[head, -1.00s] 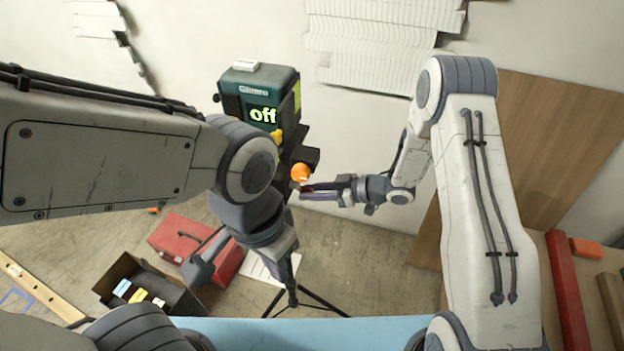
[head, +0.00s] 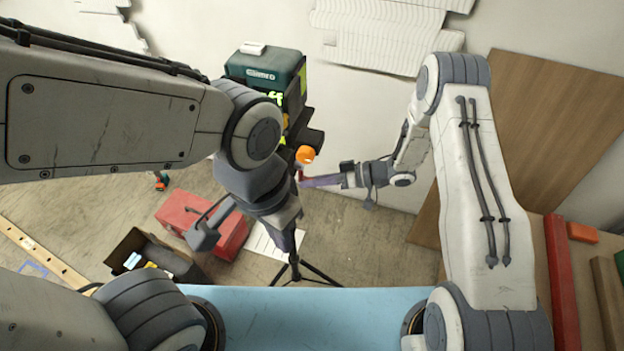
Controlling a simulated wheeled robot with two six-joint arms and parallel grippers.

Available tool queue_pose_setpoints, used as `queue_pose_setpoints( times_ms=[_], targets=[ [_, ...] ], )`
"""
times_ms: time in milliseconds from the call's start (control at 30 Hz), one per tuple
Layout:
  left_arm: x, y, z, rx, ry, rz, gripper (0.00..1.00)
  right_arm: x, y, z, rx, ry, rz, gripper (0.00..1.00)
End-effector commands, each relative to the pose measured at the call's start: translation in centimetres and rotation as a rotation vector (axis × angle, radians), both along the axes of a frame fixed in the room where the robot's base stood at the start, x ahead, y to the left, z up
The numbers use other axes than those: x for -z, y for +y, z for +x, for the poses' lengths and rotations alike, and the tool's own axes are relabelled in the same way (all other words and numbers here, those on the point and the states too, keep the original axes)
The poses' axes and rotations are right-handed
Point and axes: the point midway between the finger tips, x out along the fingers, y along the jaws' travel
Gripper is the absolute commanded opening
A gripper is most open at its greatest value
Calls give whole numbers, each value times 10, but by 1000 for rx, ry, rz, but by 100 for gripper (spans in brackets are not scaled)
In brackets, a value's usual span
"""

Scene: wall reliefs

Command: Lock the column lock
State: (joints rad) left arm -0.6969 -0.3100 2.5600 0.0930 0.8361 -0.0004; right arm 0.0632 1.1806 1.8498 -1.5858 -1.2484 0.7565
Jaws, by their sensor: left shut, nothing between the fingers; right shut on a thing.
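A green and black instrument (head: 268,68) stands on a tripod (head: 318,272). My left arm covers much of its front and display. An orange knob (head: 305,155) is on its lower side. A small red part (head: 298,172), which may be the column lock, shows just below the knob. My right gripper (head: 304,181) comes in from the right, shut at this red part; its fingertips are small and their exact hold is hard to see. My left gripper (head: 287,242) points down in front of the tripod column, shut and empty.
A red toolbox (head: 228,232) and an open dark box (head: 128,250) with small items are on the floor at left. A brown board (head: 560,120) leans on the wall at right. Wall reliefs (head: 370,35) hang above. The floor between the tripod and board is clear.

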Motion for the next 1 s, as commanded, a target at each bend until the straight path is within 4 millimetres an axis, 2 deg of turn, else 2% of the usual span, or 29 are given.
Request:
queue_pose_setpoints(
  times_ms=[333, 367, 400, 433, 767, 867, 1000],
  targets=[
    [0, 0, 0, 0, 0, 0, 0, -2, 0, 0, -2, 1, 6, 0],
    [0, 0, 0, 0, 0, 0, 0, -2, 0, 0, -3, 1, 6, 31],
    [0, 0, 0, 0, 0, 0, 0, -2, 0, 0, -3, 1, 6, 46],
    [0, 0, 0, 0, 0, 0, 0, -2, 0, 0, -3, 1, 6, 55],
    [0, 0, 0, 0, 0, 0, 0, -1, -1, 0, -1, 1, 3, 55],
    [3, 0, 0, 0, 0, 0, 0, -3, -9, 0, 0, 1, 3, 55],
    [10, 0, 0, 0, 0, 0, 0, -9, -33, -2, 3, -1, 3, 55]
  ],
)
